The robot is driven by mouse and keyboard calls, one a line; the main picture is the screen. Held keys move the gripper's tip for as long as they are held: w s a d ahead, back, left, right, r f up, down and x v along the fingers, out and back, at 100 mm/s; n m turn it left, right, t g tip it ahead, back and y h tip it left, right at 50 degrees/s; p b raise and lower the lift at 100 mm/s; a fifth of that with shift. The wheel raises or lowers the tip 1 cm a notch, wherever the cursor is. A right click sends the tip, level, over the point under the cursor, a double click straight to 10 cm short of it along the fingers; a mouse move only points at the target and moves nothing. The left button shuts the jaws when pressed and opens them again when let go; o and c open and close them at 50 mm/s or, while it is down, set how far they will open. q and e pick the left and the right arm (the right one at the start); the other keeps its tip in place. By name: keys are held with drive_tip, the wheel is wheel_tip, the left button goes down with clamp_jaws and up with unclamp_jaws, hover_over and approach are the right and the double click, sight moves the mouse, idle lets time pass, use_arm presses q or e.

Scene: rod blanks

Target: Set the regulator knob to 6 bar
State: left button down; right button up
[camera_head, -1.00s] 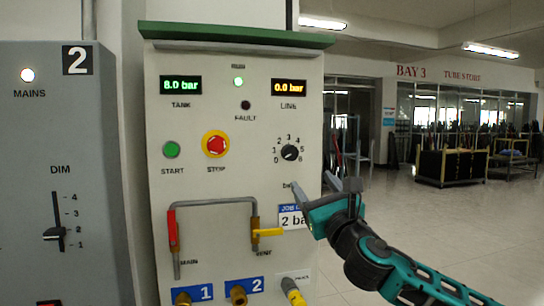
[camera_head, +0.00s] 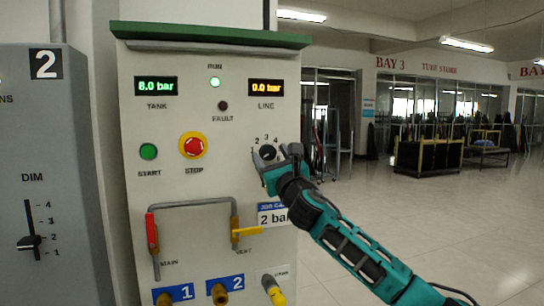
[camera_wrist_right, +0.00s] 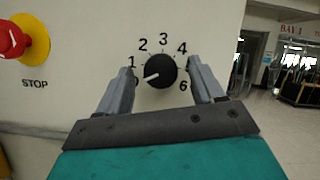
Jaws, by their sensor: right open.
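The regulator knob (camera_head: 268,152) is a black round dial on the panel's right side, partly hidden by my right gripper (camera_head: 277,156) in the head view. In the right wrist view the knob (camera_wrist_right: 160,71) shows whole, with a scale from 0 to 6. Its white pointer mark points lower left, close to 0. My right gripper (camera_wrist_right: 161,68) is open, with one finger on each side of the knob. Contact with the knob cannot be made out. The line display (camera_head: 267,88) reads 0.0 bar and the tank display (camera_head: 156,86) 8.0 bar. My left gripper is not in view.
A red stop button (camera_head: 194,147) and a green start button (camera_head: 149,151) sit left of the knob. Below are a pipe with a red handle (camera_head: 151,230) and a yellow lever (camera_head: 247,232). A job card (camera_head: 273,217) reads 2 bar. Open floor lies right.

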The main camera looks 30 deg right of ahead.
drive_tip(key=shift+c, duration=0.5)
drive_tip(key=c, duration=0.9)
drive_tip(key=shift+c, duration=0.2)
drive_tip(key=shift+m, duration=0.3)
